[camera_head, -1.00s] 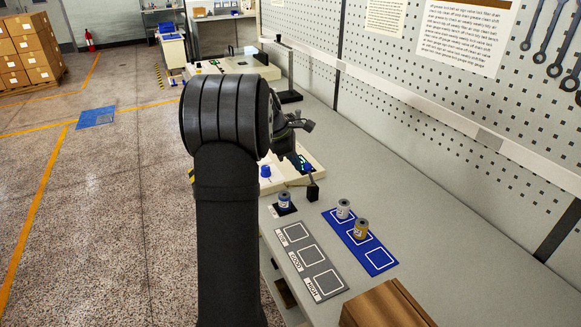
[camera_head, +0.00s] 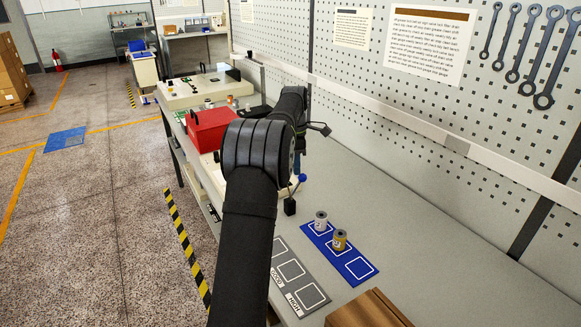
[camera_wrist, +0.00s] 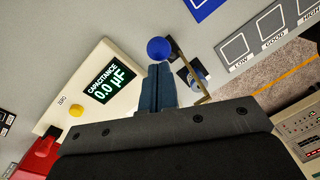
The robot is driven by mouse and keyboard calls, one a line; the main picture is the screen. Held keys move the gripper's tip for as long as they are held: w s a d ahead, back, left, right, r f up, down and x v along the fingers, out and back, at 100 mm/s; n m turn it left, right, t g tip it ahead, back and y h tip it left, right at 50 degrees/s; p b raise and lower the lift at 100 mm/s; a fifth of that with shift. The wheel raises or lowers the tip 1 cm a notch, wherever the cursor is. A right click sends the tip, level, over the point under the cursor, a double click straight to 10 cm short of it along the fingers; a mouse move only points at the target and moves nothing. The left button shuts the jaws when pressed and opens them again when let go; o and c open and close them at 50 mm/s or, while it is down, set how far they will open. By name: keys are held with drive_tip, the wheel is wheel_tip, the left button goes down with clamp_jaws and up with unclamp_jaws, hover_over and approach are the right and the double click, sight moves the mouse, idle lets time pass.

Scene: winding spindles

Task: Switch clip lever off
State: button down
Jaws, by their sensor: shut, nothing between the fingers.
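The clip lever has a blue ball knob (camera_wrist: 158,48) on a thin brass-coloured arm (camera_wrist: 190,72), beside a black block, in the wrist view. The knob also shows in the head view (camera_head: 302,177), above the small black block (camera_head: 290,207). My gripper (camera_wrist: 157,72) is shut and empty. Its tips lie just below the knob in the wrist picture; I cannot tell if they touch. A blue and silver spindle (camera_wrist: 198,76) sits by the lever, partly behind its arm. The cream meter (camera_wrist: 98,88) reads "CAPACITANCE 0.0 µF". In the head view my arm hides most of the gripper and meter.
A blue mat (camera_head: 352,266) holds a silver spindle (camera_head: 321,221) and a gold one (camera_head: 340,240). A grey mat with marked squares (camera_head: 304,284) lies beside it. A red box (camera_head: 210,128) stands behind my arm. The bench is clear towards the pegboard (camera_head: 440,100).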

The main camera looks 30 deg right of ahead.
drive_tip(key=shift+d+f, duration=0.3)
drive_tip(key=shift+d, duration=0.3)
drive_tip(key=shift+s+d+f, duration=0.1)
drive_tip(key=shift+s+f, duration=0.1)
wheel_tip(320, 180, up, 13)
drive_tip(key=w, duration=0.1)
drive_tip(key=shift+w, duration=0.4)
drive_tip(key=shift+f, duration=0.2)
idle(0.5)
wheel_tip(320, 180, down, 9)
drive_tip(key=s, duration=0.1)
drive_tip(key=a+f+h, duration=0.1)
drive_tip(key=a+f, duration=0.1)
drive_tip(key=a, duration=0.5)
drive_tip(key=shift+s+a+f+h, duration=0.2)
drive_tip(key=shift+a+f+h, duration=0.05)
drive_tip(key=shift+h, duration=0.15)
